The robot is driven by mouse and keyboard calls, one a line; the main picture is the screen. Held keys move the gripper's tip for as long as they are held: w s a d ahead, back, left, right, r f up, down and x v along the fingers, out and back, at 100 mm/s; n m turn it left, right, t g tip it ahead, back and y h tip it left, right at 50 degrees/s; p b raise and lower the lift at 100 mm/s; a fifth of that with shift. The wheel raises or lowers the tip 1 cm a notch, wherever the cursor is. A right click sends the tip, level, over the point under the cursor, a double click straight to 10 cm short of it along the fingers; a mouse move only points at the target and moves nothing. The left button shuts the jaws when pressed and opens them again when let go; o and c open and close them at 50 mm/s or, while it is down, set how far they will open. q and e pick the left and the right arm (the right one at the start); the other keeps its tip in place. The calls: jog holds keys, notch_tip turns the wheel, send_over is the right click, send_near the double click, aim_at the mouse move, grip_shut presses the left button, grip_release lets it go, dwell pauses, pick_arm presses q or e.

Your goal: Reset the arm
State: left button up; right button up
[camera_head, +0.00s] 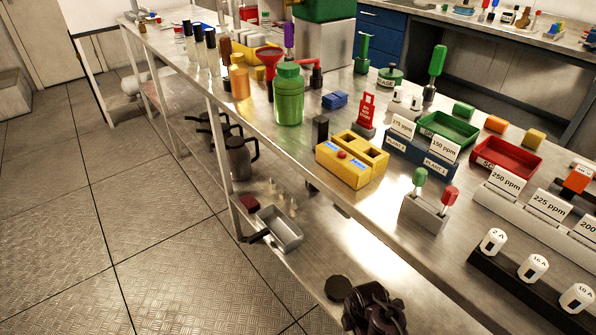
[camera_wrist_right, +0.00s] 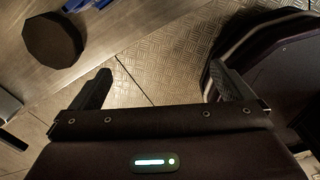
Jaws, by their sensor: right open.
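My right gripper (camera_wrist_right: 165,82) shows in the right wrist view with its two dark fingers spread wide apart. Nothing is between the fingers; only patterned floor shows there. In the head view a dark, jointed part at the bottom edge, in front of the bench, looks like my right arm, but its fingers cannot be made out. My left gripper is in neither view.
A steel bench (camera_head: 400,215) holds a green bottle (camera_head: 289,95), a yellow box (camera_head: 350,160), a grey holder (camera_head: 424,212) and red and green trays. A dark round piece (camera_head: 338,288) lies near my arm. Floor (camera_head: 130,220) at left is clear.

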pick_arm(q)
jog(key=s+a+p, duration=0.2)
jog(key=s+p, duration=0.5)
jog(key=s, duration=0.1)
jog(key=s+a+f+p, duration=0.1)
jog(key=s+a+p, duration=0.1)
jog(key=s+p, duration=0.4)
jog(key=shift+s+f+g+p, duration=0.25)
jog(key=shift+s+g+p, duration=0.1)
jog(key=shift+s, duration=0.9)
pick_arm(e)
jog(key=s+d+f+m, duration=0.2)
jog(key=s+m, duration=0.4)
jog(key=s, duration=0.5)
jog(key=s+d+f+m, duration=0.3)
jog(key=s+f+m, duration=0.2)
jog(key=s, duration=0.6)
jog(key=s+d+f+m, duration=0.2)
jog(key=s+m, duration=0.5)
jog(key=s, duration=0.4)
jog(key=shift+d+f+t, duration=0.3)
jog(key=shift+d+f, duration=0.05)
jog(key=shift+f, duration=0.55)
